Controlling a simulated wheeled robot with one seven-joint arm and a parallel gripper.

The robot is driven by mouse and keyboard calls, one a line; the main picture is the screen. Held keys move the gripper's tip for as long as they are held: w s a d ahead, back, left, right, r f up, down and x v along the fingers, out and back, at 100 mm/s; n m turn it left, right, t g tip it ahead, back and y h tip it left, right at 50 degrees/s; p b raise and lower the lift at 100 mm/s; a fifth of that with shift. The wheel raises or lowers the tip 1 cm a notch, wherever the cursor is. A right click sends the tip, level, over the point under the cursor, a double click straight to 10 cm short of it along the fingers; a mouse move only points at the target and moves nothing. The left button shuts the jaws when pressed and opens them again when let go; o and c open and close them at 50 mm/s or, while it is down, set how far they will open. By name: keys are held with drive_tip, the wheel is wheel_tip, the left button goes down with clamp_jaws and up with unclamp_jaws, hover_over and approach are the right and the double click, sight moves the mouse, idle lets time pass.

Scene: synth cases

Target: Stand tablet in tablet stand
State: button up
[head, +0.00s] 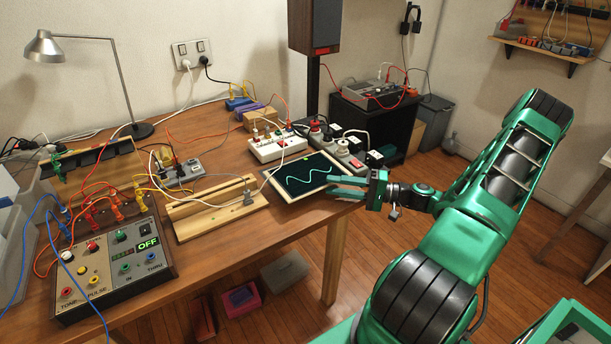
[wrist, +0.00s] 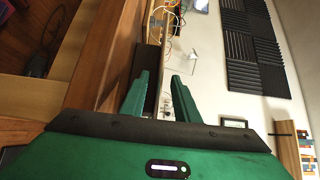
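The tablet (head: 298,176) lies flat, screen up, near the right front edge of the wooden table, with a pale wavy line on its dark screen and a light frame. The wooden tablet stand (head: 208,207) is a low slotted block to its left and looks empty. My gripper (head: 331,185) is at the tablet's right edge, pointing left, with its green fingers one above the other. In the wrist view the fingers (wrist: 160,76) are apart. A dark slab shows beyond and between them, perhaps the tablet; I cannot tell whether they touch it.
A control box (head: 112,262) with cables stands at the front left, and a lamp (head: 45,48) at the back left. A grey clip-like part (head: 249,197) sits at the stand's right end. Cables cross the table.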

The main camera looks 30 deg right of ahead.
clamp_jaws()
